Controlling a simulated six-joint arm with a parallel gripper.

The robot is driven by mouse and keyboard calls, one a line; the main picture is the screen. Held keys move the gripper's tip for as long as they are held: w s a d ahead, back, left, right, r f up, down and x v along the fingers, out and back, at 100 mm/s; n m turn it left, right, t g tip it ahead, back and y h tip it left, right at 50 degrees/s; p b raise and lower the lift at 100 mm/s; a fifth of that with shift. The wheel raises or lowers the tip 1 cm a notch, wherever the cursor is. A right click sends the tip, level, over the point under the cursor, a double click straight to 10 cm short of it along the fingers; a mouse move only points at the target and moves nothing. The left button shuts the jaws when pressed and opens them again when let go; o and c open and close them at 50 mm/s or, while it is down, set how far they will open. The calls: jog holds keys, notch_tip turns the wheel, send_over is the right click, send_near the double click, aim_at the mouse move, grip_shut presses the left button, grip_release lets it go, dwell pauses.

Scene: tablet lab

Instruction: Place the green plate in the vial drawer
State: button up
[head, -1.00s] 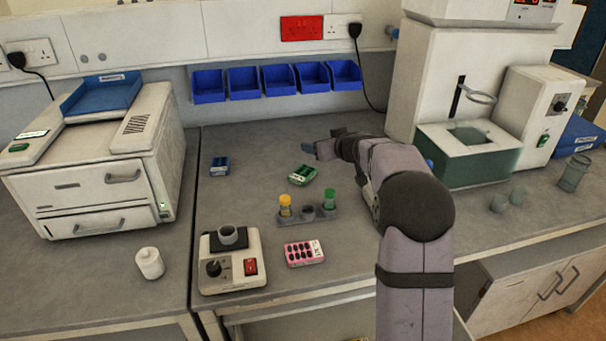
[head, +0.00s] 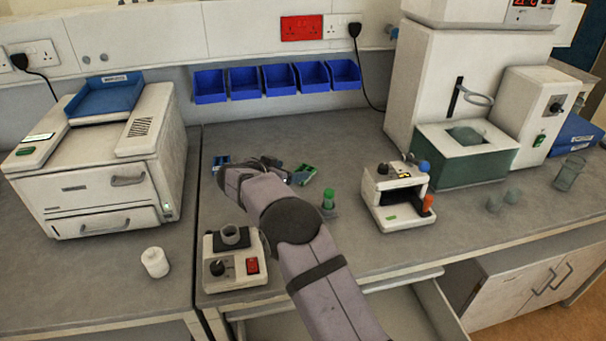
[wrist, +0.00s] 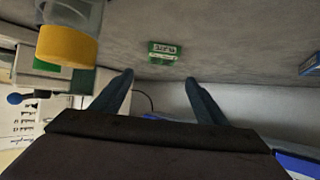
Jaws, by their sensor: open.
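The green plate (head: 304,174) lies on the bench behind my forearm in the head view, partly beside my fingers. In the wrist view the green plate (wrist: 162,54) shows small, ahead of the gap between my fingertips and apart from them. My gripper (wrist: 159,80) is open and empty; in the head view it is mostly hidden by my wrist. An open drawer (head: 400,318) sits under the bench front. I cannot tell which is the vial drawer.
A yellow-capped vial (wrist: 68,45) looms near the left finger in the wrist view. A green-capped vial (head: 328,200) stands beside my arm. A blue plate (head: 221,161), a white knobbed device (head: 397,197), a stirrer (head: 233,262) and a white bottle (head: 155,262) stand around.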

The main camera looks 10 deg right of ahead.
jog(key=shift+f, duration=0.7)
jog(key=shift+p+x, duration=1.15)
jog(key=shift+x, duration=2.55)
jog(key=shift+a, duration=0.1)
jog(key=c, duration=1.2)
notch_tip(320, 180, up, 11)
jog(key=shift+r, duration=0.1)
